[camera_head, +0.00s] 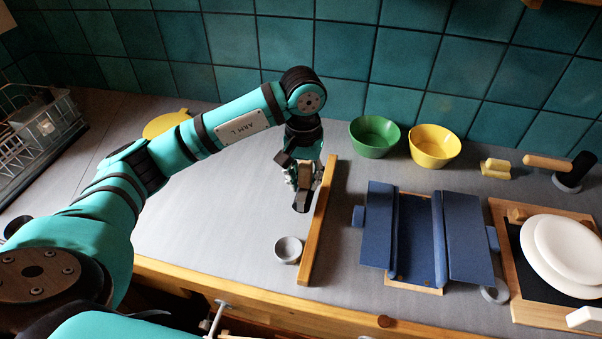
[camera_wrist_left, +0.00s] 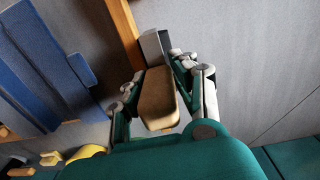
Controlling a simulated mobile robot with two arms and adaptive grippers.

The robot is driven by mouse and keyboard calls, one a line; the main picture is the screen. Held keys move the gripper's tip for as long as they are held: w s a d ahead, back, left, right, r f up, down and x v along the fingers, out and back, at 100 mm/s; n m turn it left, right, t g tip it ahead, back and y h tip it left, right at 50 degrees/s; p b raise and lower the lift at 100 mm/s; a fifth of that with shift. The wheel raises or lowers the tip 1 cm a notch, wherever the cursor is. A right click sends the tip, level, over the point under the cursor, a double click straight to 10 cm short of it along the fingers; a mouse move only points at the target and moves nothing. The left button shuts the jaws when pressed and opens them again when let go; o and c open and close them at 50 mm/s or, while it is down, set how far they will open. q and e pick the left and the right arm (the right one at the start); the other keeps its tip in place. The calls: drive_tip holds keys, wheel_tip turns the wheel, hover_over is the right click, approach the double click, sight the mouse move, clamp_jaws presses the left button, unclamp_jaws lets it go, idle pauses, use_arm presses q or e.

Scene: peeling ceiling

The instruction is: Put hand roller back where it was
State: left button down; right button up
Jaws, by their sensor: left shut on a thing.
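My left gripper (camera_head: 303,182) points down near the left side of an upright wooden strip (camera_head: 318,222). It is shut on a tan, wooden-looking piece with a dark grey end, which looks like the hand roller (camera_head: 283,158). In the left wrist view the tan part of the hand roller (camera_wrist_left: 158,98) lies between both fingers, and the grey end sits beside the wooden strip (camera_wrist_left: 124,30). The fingers hide part of it. I cannot tell whether its lower end touches the counter. My right gripper is not in view.
A small grey cup (camera_head: 288,250) stands left of the strip. A blue folding case (camera_head: 379,225), a green bowl (camera_head: 375,137), a yellow bowl (camera_head: 434,146) and white plates (camera_head: 568,250) are to the right. The counter left of the gripper (camera_head: 220,215) is clear.

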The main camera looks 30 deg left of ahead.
sight(301, 181)
use_arm(q)
drive_tip(key=shift+w+a, duration=0.8)
drive_tip(key=shift+a, duration=0.05)
drive_tip(key=shift+w+a+f+p, duration=0.1)
drive_tip(key=shift+f+p, duration=0.1)
drive_tip(key=shift+p, duration=0.2)
wheel_tip(301, 181, down, 3)
drive_tip(key=shift+r+p, duration=0.1)
drive_tip(key=shift+p, duration=0.75)
drive_tip(key=shift+f, duration=0.25)
drive_tip(key=shift+f+b, duration=0.2)
drive_tip(key=shift+b, duration=0.15)
drive_tip(key=c, duration=1)
unclamp_jaws()
drive_tip(key=shift+c, duration=0.2)
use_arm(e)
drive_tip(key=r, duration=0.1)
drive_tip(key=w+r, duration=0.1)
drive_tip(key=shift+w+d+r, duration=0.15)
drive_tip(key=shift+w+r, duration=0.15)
use_arm(q)
drive_tip(key=shift+r, duration=0.15)
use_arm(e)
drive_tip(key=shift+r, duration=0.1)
